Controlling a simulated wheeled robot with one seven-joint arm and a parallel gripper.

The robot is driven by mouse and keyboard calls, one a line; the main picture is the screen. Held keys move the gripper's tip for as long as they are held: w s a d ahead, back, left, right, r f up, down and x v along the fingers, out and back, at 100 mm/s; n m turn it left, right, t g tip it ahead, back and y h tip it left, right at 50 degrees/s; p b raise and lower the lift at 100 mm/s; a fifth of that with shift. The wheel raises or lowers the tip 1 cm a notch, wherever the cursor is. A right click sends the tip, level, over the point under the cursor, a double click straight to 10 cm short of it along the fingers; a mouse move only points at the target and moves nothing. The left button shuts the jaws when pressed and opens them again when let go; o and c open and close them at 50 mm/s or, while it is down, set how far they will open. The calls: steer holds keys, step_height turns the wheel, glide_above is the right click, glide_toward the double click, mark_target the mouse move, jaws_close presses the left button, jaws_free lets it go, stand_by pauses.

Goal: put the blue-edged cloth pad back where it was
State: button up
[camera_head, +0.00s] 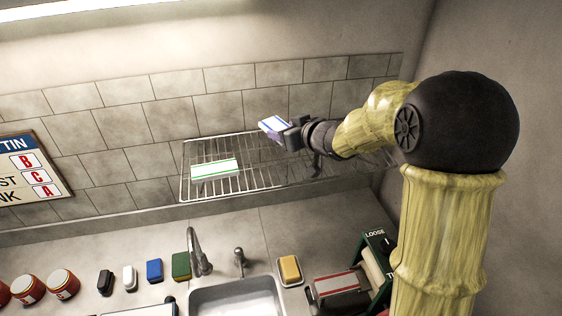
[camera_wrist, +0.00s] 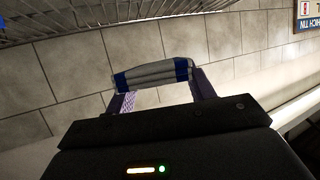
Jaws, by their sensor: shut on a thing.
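The blue-edged cloth pad (camera_head: 274,125) is white with blue edges and is held up in front of the tiled wall, over the wire rack (camera_head: 187,178). My gripper (camera_head: 290,132) is shut on it. In the wrist view the pad (camera_wrist: 152,74) is a folded grey-white roll with blue ends between the two fingers of my gripper (camera_wrist: 158,88). A green-edged pad (camera_head: 215,169) lies on the left half of the rack. The right part of the rack is partly hidden behind my arm.
Below are a sink (camera_head: 235,298) with a faucet (camera_head: 195,250), a blue sponge (camera_head: 154,270), a green sponge (camera_head: 181,266) and a yellow sponge (camera_head: 290,270). A red-edged pad (camera_head: 336,283) lies beside a green holder marked LOOSE (camera_head: 377,240). A sign (camera_head: 28,170) hangs at left.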

glide_above(286, 167)
steer(key=f, duration=0.6)
steer(key=shift+w+f, duration=0.2)
steer(key=shift+s+r, duration=0.1)
steer(key=shift+s, duration=0.15)
step_height(286, 167, down, 4)
steer(key=shift+w+a+r+p, duration=0.1)
steer(key=shift+r+p, duration=0.1)
steer(key=shift+p, duration=0.55)
steer(key=shift+f, duration=0.15)
steer(key=shift+f, duration=0.15)
steer(key=o, duration=1.1)
steer(key=shift+c, duration=0.2)
